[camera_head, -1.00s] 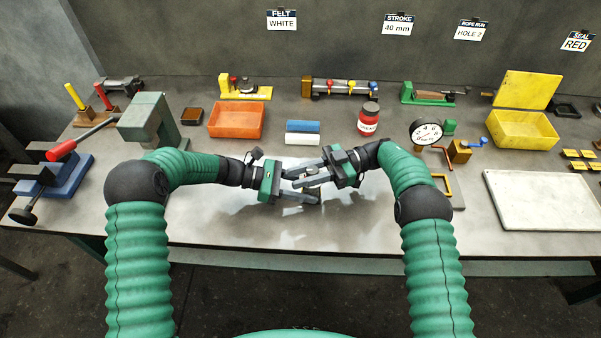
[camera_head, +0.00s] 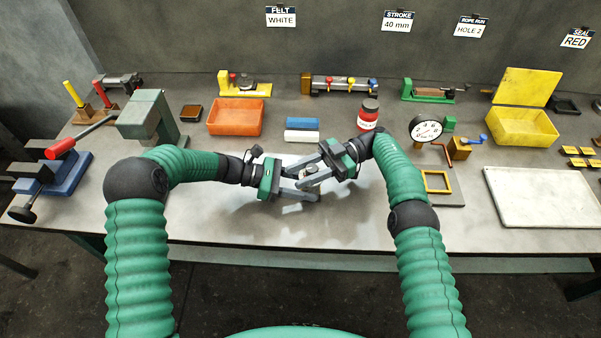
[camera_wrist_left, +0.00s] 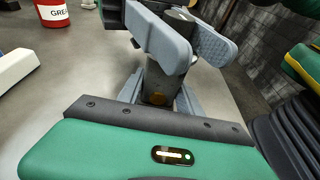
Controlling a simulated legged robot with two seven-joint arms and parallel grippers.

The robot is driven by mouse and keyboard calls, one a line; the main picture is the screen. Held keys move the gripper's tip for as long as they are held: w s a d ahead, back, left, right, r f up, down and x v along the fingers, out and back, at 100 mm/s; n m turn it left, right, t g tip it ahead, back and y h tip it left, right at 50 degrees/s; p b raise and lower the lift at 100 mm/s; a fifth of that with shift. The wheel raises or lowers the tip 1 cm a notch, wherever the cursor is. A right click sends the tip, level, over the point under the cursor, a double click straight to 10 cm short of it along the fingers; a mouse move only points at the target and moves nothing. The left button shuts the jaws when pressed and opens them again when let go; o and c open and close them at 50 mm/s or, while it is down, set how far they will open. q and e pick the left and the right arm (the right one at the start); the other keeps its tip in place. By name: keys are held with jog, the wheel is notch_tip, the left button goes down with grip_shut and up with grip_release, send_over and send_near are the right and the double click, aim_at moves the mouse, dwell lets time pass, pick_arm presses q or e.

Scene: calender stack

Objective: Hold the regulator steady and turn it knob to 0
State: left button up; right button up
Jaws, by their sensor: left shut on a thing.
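The regulator is a small grey metal body, mostly hidden between my two grippers in the head view (camera_head: 311,170). In the left wrist view its dark grey side with a round brass-coloured spot shows (camera_wrist_left: 157,86). My left gripper (camera_head: 314,187) comes in from the left and is shut on the regulator's body. My right gripper (camera_head: 296,178) reaches in from the upper right, with its fingers crossing above the left fingers, around the regulator's top. Fingers hide the knob and its marking. Whether the right fingers grip it cannot be told.
A red jar (camera_head: 368,115) stands behind the right gripper. Blue (camera_head: 303,124) and white (camera_head: 301,137) blocks lie behind the left one. A round gauge (camera_head: 426,128) and yellow frame (camera_head: 437,181) are to the right. The bench front is clear.

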jog(key=shift+o, duration=1.4)
jog(key=shift+r, duration=0.15)
notch_tip(320, 180, up, 10)
